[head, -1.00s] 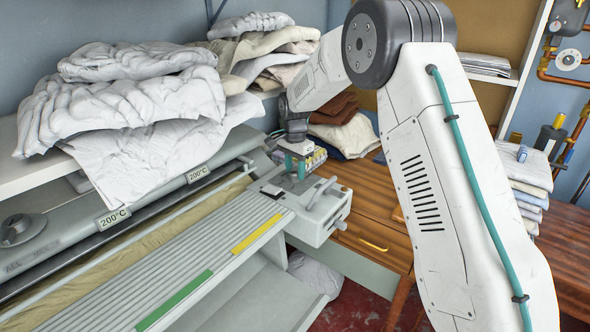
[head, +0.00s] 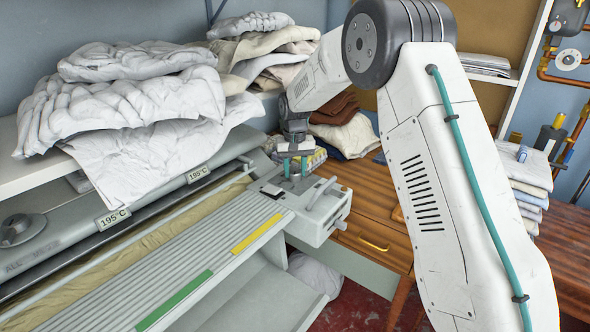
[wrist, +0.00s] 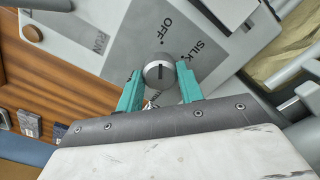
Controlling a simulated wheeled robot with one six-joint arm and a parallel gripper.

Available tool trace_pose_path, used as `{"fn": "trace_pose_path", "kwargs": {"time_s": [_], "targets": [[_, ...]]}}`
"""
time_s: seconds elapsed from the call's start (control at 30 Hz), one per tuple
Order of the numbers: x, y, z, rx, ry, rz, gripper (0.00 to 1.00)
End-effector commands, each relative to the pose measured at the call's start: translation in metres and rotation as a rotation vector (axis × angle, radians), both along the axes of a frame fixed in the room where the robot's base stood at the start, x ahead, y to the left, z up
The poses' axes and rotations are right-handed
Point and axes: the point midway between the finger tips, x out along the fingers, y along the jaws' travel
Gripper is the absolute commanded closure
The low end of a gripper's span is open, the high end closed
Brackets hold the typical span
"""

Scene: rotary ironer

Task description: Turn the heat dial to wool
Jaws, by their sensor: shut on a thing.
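The heat dial (wrist: 158,75) is a small round grey knob on a dark grey plate (wrist: 128,55) in the wrist view. A dark line on its face runs nearly upright in the picture, one end towards OFF. SILK is printed to the right of OFF. Other lettering near the fingers is partly covered, and I cannot read a wool label. My gripper (wrist: 160,83) is shut on the dial, one teal finger on each side. In the head view my gripper (head: 295,167) points down at the ironer's end housing (head: 312,215); the dial is hidden there.
The ironer's two displays (head: 113,217) read 195°C. White laundry (head: 130,110) is heaped above the roller. A lever handle (head: 321,193) stands close to my gripper on the housing. A wooden cabinet (head: 365,205) is behind it.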

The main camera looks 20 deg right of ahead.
Motion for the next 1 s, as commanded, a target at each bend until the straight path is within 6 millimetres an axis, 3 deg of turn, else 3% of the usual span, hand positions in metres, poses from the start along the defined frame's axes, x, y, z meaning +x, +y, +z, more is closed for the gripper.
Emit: {"fn": "trace_pose_path", "kwargs": {"time_s": [1.0], "targets": [[0.0008,-0.0002,0.0010,0.000,-0.002,0.883,0.86]]}}
